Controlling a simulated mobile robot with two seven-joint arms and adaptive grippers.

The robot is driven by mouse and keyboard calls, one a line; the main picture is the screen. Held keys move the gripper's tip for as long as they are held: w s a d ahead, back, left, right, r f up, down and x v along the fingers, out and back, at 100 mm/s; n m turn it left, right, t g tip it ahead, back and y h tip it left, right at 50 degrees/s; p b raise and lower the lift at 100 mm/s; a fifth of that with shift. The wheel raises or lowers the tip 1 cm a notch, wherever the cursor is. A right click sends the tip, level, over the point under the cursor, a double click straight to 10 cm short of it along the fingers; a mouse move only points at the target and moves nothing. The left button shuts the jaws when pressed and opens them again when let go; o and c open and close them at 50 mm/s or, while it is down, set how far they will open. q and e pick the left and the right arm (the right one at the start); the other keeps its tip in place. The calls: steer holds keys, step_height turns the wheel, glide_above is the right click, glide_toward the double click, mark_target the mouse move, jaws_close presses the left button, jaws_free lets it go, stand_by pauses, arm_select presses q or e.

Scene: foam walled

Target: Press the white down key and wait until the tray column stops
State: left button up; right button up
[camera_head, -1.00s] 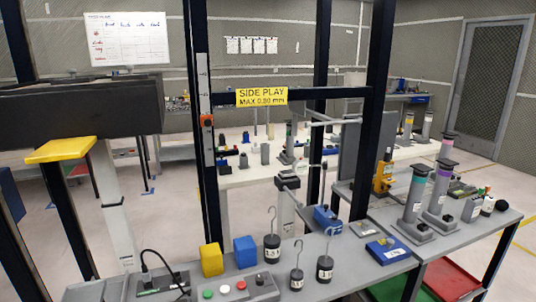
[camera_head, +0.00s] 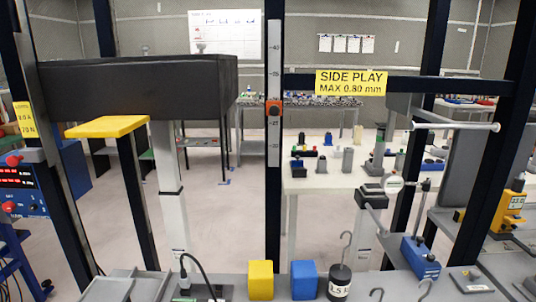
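The white down key is not in the current view, and no keys show along the bottom edge. A pale stepped column (camera_head: 171,185) stands at left centre, under a long black box-shaped body (camera_head: 140,90). I cannot tell whether this body is the tray. A flat yellow plate (camera_head: 107,127) juts out below its left part. A vertical scale (camera_head: 274,60) on the dark post right of it carries an orange pointer (camera_head: 273,107) near the 25 mark. Neither of my grippers is in view.
On the near bench are a yellow block (camera_head: 260,280), a blue block (camera_head: 304,280) and a black hooked weight (camera_head: 340,282). A black cable (camera_head: 205,275) rises at the bottom. Dark frame posts and a crossbar with a yellow sign (camera_head: 344,81) stand before a white table (camera_head: 345,180).

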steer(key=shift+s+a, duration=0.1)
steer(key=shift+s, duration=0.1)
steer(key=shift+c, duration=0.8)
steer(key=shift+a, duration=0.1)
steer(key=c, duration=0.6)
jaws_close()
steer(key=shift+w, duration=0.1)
